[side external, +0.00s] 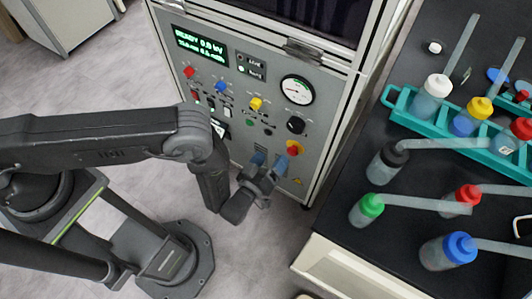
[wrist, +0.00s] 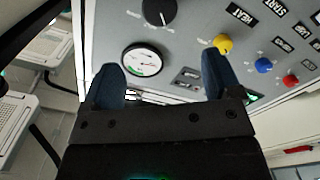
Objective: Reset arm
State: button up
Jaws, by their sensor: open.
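My gripper (side external: 269,163) is in front of the lower part of the grey control panel (side external: 225,98), with its two blue fingers spread and pointing at the panel. In the side view its fingertips are just below and left of a red-and-yellow knob (side external: 293,148). In the wrist view the gripper (wrist: 163,68) is open, and nothing is held between the fingers. A round gauge (wrist: 142,61) and a black knob (wrist: 158,11) show beyond them. A yellow knob (wrist: 223,43) is by the right fingertip. I cannot tell whether a finger touches the panel.
The dark bench (side external: 335,215) at the right holds several squeeze bottles with long spouts, some in a teal rack (side external: 402,117). Grey floor (side external: 105,70) is open left of the panel.

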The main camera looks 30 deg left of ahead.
jog(key=w+r+g, duration=0.1)
jog(key=w+r, duration=0.2)
jog(key=r, duration=0.2)
jog(key=w+r+g, duration=0.1)
jog(key=w+r, duration=0.2)
jog(key=r, duration=0.3)
jog(key=w+r+g+h, duration=0.1)
jog(key=w+r, duration=0.3)
jog(key=r, duration=0.1)
jog(key=shift+w+d+r+g, duration=0.1)
jog(key=shift+d+r+g, duration=0.15)
jog(key=shift+d+g, duration=0.15)
jog(key=s+a+r+m+g+h, duration=0.15)
jog(key=a+r, duration=0.25)
jog(key=r, duration=0.6)
jog(key=s+a+r+m+g, duration=0.2)
jog(key=a+r, duration=0.3)
jog(key=r, duration=0.4)
jog(key=s+a+r+m+g, duration=0.1)
jog(key=s+a+r, duration=0.1)
jog(key=s+a, duration=0.3)
jog(key=s+a+r+m+g+y, duration=0.1)
jog(key=s+a, duration=0.4)
jog(key=s, duration=0.6)
jog(key=s+a+r+m+g+y, duration=0.1)
jog(key=s+a+r+g, duration=0.2)
jog(key=s, duration=0.6)
jog(key=a+r, duration=0.1)
jog(key=a, duration=0.1)
jog(key=shift+a, duration=0.35)
